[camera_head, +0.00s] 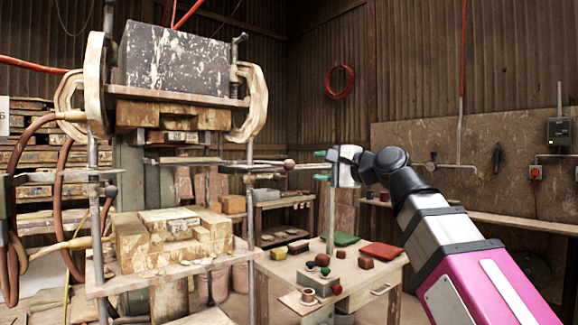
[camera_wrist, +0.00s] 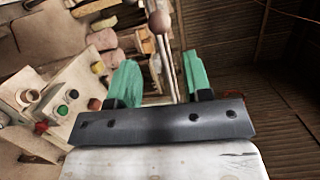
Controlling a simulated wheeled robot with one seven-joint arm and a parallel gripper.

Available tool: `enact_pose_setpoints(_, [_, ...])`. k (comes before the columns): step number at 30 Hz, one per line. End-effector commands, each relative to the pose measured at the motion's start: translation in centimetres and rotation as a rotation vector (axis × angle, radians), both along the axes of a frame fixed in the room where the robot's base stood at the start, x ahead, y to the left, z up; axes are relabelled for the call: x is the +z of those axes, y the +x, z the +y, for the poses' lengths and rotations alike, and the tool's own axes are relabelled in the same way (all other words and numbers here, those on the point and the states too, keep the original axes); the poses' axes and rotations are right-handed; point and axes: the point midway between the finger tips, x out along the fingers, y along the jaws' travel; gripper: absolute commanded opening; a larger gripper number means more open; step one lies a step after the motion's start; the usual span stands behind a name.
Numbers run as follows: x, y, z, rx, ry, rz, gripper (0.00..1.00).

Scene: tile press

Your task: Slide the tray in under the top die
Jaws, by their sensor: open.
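The press's top die (camera_head: 190,117) is a tan block under a plate below the dark, white-spattered weight (camera_head: 175,60). A thin flat plate (camera_head: 185,160), which looks like the tray, lies level just below it; how far under it reaches is unclear. A thin bar with a brown ball (camera_head: 288,163) runs from the press side toward my gripper (camera_head: 321,165). My gripper is open, its green fingertips above and below the bar's line. In the wrist view the ball (camera_wrist: 159,21) is ahead of my gripper (camera_wrist: 161,82), and the bar passes between the fingers, apparently not clamped.
The lower mould block (camera_head: 170,235) rests on the press's lower shelf (camera_head: 140,284). A small table (camera_head: 345,268) with a control box, red and green mats and several small blocks stands below my gripper. A clamp (camera_head: 250,100) flanks the die. Air right of the press is fairly clear.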

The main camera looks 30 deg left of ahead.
Motion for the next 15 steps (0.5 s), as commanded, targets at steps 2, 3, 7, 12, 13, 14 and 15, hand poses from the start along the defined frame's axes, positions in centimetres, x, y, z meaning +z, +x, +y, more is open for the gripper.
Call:
enact_pose_setpoints(2, [0.02,0.00,0.02,0.000,0.031,0.158,0.45])
enact_pose_setpoints(3, [0.02,0.00,0.02,0.000,0.048,0.240,0.45])
enact_pose_setpoints(7, [0.04,-0.01,0.04,0.000,0.101,0.507,0.45])
enact_pose_setpoints(12, [0.05,-0.01,0.07,-0.001,0.170,0.851,0.45])
enact_pose_setpoints(13, [0.06,-0.01,0.07,-0.001,0.181,0.907,0.45])
enact_pose_setpoints(14, [0.06,-0.02,0.08,-0.001,0.192,0.960,0.45])
enact_pose_setpoints(15, [0.06,-0.02,0.09,-0.001,0.205,1.027,0.45])
